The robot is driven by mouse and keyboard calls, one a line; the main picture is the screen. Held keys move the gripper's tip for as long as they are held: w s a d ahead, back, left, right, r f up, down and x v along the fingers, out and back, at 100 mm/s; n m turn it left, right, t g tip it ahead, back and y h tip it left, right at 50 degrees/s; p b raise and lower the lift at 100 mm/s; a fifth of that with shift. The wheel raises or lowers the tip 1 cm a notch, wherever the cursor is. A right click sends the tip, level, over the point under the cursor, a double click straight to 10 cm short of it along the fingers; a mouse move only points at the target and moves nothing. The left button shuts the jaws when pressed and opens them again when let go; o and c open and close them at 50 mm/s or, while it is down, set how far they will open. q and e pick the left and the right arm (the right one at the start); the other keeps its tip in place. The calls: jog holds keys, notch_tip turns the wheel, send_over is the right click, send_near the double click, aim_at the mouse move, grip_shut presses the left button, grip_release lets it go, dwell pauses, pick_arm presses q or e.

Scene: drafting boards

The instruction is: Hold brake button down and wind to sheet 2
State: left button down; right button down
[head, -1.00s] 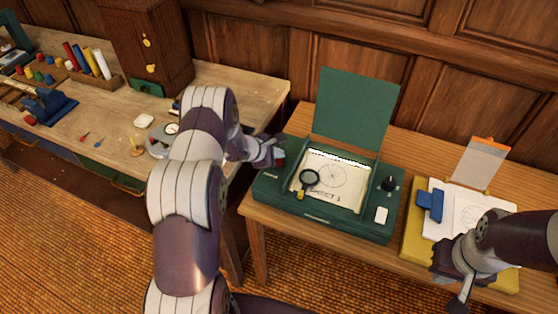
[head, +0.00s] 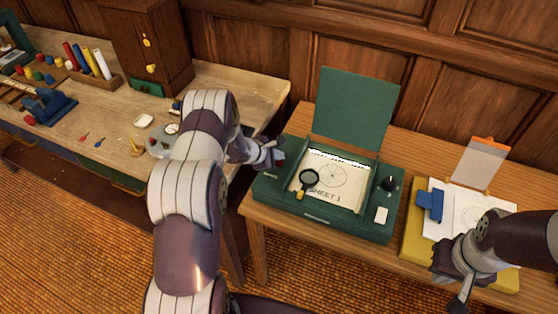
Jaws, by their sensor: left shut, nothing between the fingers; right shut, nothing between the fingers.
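A green box (head: 320,224) with its lid (head: 352,108) standing open sits on the right table. Inside lies a pale sheet (head: 345,180) with a circle drawing and a "SHEET" label; its number is too small to read surely. I cannot tell which part is the brake button. My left gripper (head: 276,155) is shut at the box's back left, beside a small reddish part; contact is unclear. My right gripper (head: 462,301) is shut and empty, low over the right table's front edge.
A magnifier (head: 309,180) lies over the sheet's left side. A yellow board (head: 412,240) with papers and a blue clip (head: 430,206) is to the right. A cluttered workbench (head: 225,80) stands left, with a gap between the tables.

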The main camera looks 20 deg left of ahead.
dwell(1.4)
jog(key=c, duration=0.6)
grip_release()
jog(key=n+t+y, duration=0.2)
jog(key=n+y, duration=0.1)
jog(key=n, duration=0.6)
send_over(391, 181)
jog(key=s+d, duration=0.3)
jog(key=s, duration=0.1)
notch_tip(391, 181, down, 8)
jog(key=shift+w+d, duration=0.1)
jog(key=shift+d, duration=0.15)
jog(key=x, duration=1.2)
jog(key=c, duration=1.1)
